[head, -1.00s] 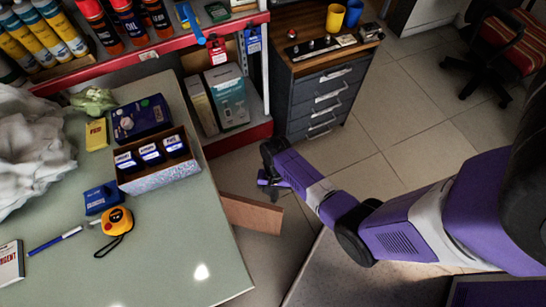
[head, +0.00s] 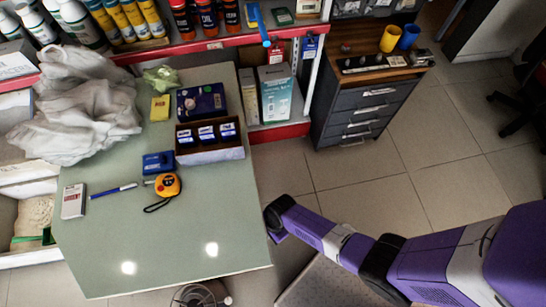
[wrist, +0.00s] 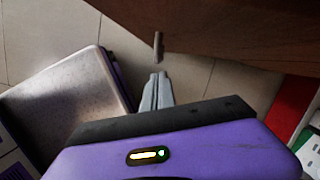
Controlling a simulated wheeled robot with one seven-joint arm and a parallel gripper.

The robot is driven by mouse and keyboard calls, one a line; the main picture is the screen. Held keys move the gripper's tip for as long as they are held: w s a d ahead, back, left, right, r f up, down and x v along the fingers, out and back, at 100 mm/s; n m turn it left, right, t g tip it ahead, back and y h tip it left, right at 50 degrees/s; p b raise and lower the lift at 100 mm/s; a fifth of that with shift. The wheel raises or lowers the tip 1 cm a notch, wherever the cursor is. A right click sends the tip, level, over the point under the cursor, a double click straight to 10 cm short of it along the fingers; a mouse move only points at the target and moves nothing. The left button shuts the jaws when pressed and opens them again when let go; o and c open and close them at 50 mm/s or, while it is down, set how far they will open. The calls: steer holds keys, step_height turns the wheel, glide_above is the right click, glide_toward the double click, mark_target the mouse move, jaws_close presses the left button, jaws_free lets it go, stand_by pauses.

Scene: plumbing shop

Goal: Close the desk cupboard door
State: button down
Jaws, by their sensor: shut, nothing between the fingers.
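The desk (head: 215,225) has a pale green top and fills the left-centre of the head view. The cupboard door (wrist: 240,30) shows in the wrist view as a brown wooden panel across the upper right, with a small grey handle (wrist: 158,46). My gripper (wrist: 157,80) is shut and empty, its fingertips pointing toward the handle with a small gap in the picture; I cannot tell whether it touches the panel. In the head view my wrist is beside the desk's right edge and the fingers are hidden. The door does not show there, so its exact angle is unclear.
A grey drawer unit (head: 360,115) and red-edged shelving stand behind. Tiled floor (head: 375,195) is free to the right.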

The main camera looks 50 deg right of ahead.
steer(key=shift+w+a, duration=0.1)
steer(key=shift+a, duration=0.35)
stand_by(0.4)
